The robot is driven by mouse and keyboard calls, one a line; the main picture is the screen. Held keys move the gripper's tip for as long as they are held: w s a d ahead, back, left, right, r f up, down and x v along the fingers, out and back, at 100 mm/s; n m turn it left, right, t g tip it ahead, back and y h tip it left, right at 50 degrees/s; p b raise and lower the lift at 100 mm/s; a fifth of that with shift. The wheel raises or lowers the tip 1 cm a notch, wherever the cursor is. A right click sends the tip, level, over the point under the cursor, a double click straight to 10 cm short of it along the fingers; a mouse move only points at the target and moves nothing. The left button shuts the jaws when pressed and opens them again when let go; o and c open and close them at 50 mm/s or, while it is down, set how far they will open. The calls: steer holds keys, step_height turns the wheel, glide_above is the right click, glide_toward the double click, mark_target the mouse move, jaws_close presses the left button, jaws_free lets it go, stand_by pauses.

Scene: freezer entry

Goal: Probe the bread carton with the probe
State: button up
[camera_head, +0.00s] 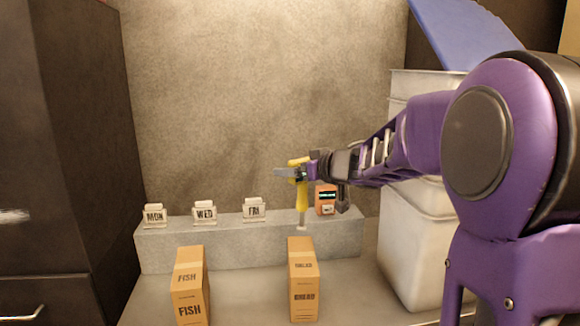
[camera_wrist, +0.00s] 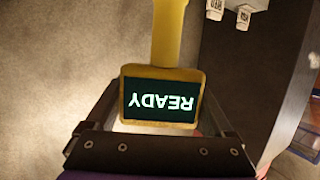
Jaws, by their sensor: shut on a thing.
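The probe (camera_head: 302,199) is yellow and hangs upright, with a thin pale tip pointing down in front of the grey ledge. My gripper (camera_head: 297,173) is shut on the probe near its top. In the wrist view the probe (camera_wrist: 168,35) shows between my fingers, and its dark screen reads READY upside down. The bread carton (camera_head: 304,293) is a brown box marked BREAD, standing upright on the counter below the probe. The probe's tip appears above the carton and apart from it; the exact depth between them is hard to tell.
A fish carton (camera_head: 188,295) stands to the left. The grey ledge (camera_head: 170,248) bears MON (camera_head: 155,215), WED (camera_head: 204,211) and FRI (camera_head: 254,209) tags and an orange device (camera_head: 325,199) with a small screen. White bins (camera_head: 408,250) stand at right. Counter between the cartons is clear.

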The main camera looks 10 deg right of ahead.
step_height(320, 180, down, 6)
steer(key=b, duration=0.2)
stand_by(0.4)
steer(key=shift+s+f+b, duration=0.1)
steer(key=shift+f+b, duration=0.25)
steer(key=shift+f, duration=0.3)
stand_by(1.3)
stand_by(1.9)
steer(key=shift+r+p, duration=1.35)
steer(key=shift+r, duration=2.7)
